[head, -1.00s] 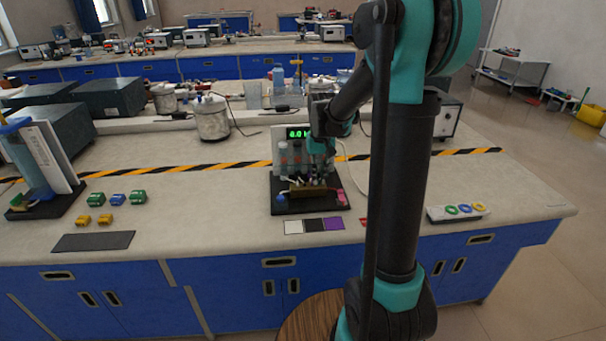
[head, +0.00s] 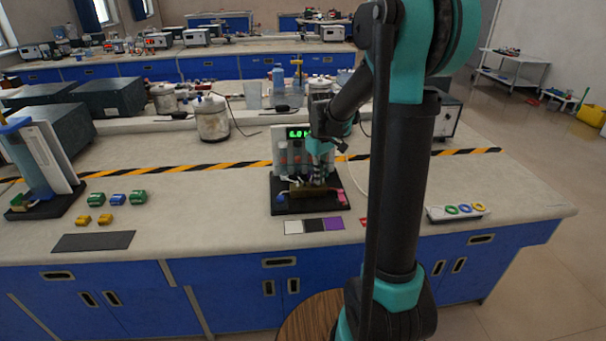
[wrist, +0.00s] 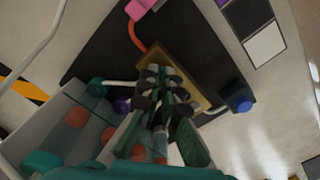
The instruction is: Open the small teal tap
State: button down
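In the wrist view, a small teal knob (wrist: 97,86) sits on a pale stem at the left side of a brass block (wrist: 185,75). I take it to be the small teal tap, but cannot be certain. My gripper (wrist: 161,75) has its fingertips over the brass block, to the right of this knob. The fingers lie close together, and whether they hold anything is hidden. In the head view, my gripper (head: 318,178) is low over the rig on its black base (head: 290,207), partly covering the block.
Clear tubes with orange discs (wrist: 77,117) stand close beside the fingers. A green display (head: 298,133) is behind the rig.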

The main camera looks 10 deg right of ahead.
dwell(0.3)
jog(key=n, duration=0.4)
jog(key=shift+n, duration=1.5)
jog(key=n, duration=0.3)
jog(key=c, duration=2.1)
grip_release()
jog(key=shift+n, duration=0.3)
jog(key=shift+o, duration=0.2)
jog(key=shift+r, duration=3.5)
